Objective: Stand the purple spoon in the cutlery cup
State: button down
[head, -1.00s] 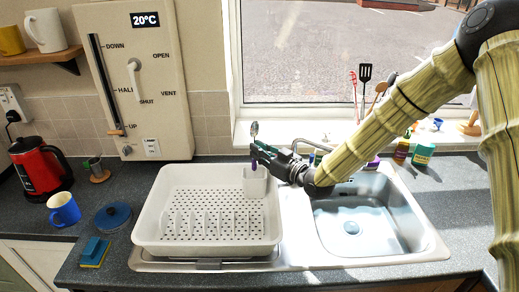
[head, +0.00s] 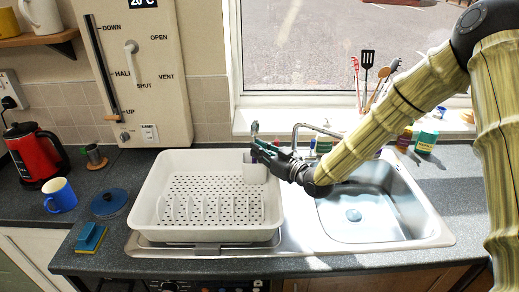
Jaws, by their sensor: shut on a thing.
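The purple spoon (head: 254,129) is upright, its metal bowl end pointing up and its purple handle downward. My gripper (head: 260,151) is shut on the spoon at its handle, coming in from the right. The white cutlery cup (head: 254,174) stands at the back right corner of the white dish rack (head: 160,232). The spoon and fingers are at the cup's upper edge. The handle's lower end is hidden, so I cannot tell how far it reaches into the cup.
The sink (head: 370,215) with its tap (head: 310,127) lies right of the rack. Bottles and utensils stand behind the sink.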

jog(key=shift+f, duration=0.2)
jog(key=c, duration=1.4)
grip_release()
jog(key=shift+s, duration=0.1)
jog(key=v, duration=1.2)
